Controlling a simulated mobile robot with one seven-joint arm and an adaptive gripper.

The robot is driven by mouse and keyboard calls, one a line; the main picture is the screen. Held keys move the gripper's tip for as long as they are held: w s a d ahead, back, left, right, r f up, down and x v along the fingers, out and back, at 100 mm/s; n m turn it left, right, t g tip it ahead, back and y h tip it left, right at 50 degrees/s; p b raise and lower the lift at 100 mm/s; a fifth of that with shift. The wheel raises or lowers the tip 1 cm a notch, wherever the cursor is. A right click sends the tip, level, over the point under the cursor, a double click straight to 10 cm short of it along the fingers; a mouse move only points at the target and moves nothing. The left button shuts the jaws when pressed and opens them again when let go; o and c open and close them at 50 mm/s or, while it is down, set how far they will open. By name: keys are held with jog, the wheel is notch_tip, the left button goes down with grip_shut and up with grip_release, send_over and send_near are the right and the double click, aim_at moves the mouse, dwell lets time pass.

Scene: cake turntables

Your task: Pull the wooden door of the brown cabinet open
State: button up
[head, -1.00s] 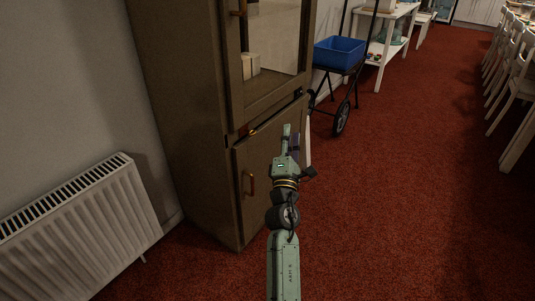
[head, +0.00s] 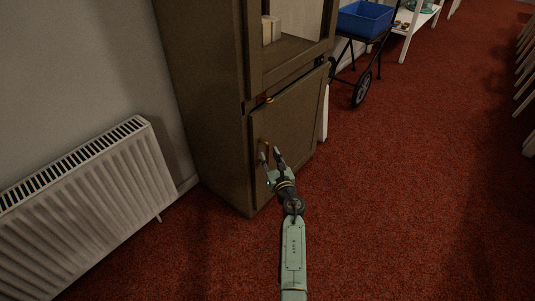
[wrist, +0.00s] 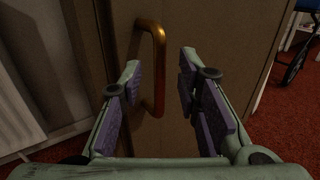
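The brown cabinet (head: 205,110) stands against the wall in the head view. Its lower wooden door (head: 295,125) looks shut or nearly so. A brass-coloured handle (wrist: 158,75) is on the door, upright, in the wrist view; in the head view the handle (head: 266,145) is partly hidden by my gripper. My gripper (head: 270,152) is open in front of the door, and in the wrist view the fingers (wrist: 158,80) stand on either side of the handle's lower part. Nothing is clamped between them. I cannot tell whether a finger touches the handle.
A white radiator (head: 85,205) is at the left along the wall. A black cart with a blue bin (head: 362,20) and a wheel (head: 362,88) stands behind the cabinet's right side. The red carpet (head: 420,200) to the right is clear.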

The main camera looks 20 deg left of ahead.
aim_at(268, 152)
jog(key=shift+b+x, duration=0.5)
jog(key=shift+x, duration=1.3)
jog(key=shift+c, duration=0.5)
grip_shut()
